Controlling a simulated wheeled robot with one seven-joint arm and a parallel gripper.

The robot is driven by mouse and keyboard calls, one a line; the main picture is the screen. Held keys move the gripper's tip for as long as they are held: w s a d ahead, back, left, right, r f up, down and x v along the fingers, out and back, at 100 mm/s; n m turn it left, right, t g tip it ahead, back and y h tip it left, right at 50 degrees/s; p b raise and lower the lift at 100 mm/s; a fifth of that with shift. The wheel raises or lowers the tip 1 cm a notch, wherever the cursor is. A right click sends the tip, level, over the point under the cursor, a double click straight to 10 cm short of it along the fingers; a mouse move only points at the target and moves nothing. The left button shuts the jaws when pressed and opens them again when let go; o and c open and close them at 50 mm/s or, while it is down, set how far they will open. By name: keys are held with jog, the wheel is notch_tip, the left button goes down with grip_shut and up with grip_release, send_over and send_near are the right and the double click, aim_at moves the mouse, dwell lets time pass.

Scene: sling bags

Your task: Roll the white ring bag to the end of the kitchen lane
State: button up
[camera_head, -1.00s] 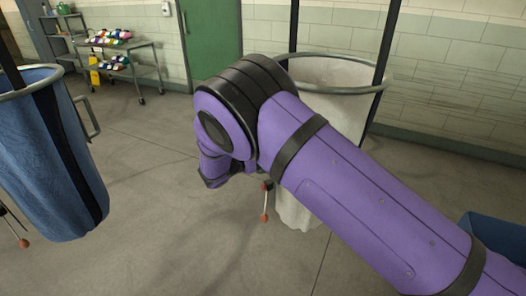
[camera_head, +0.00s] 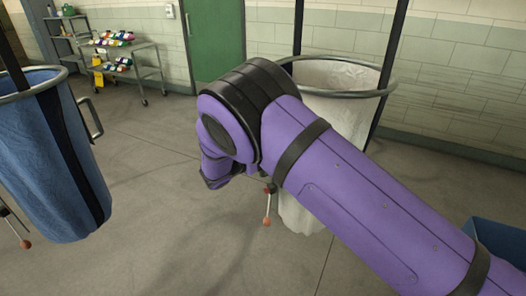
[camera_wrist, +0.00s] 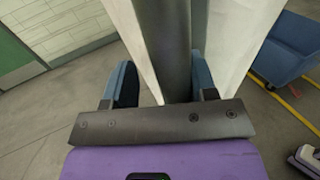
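The white ring bag (camera_head: 302,215) hangs from a grey metal ring between tall dark posts, right of centre in the head view, partly hidden behind my purple arm. In the wrist view its white cloth (camera_wrist: 230,45) fills the top middle, with a dark post (camera_wrist: 165,45) in front. My gripper (camera_wrist: 162,75) has its two blue-grey fingers apart, one on each side of this post. The right finger looks close against the post; a gap shows at the left finger. Contact is unclear. The fingers are hidden in the head view.
A blue ring bag (camera_head: 55,150) stands at the left. A cart with colourful items (camera_head: 122,62) and a green door (camera_head: 213,40) are at the back wall. A blue bin (camera_wrist: 285,48) and a yellow floor line (camera_wrist: 298,112) lie at right. Open floor spreads between the bags.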

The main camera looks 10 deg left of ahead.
dwell(0.4)
jog(key=v, duration=1)
jog(key=shift+s+a, duration=0.2)
jog(key=shift+s, duration=0.15)
dwell(0.6)
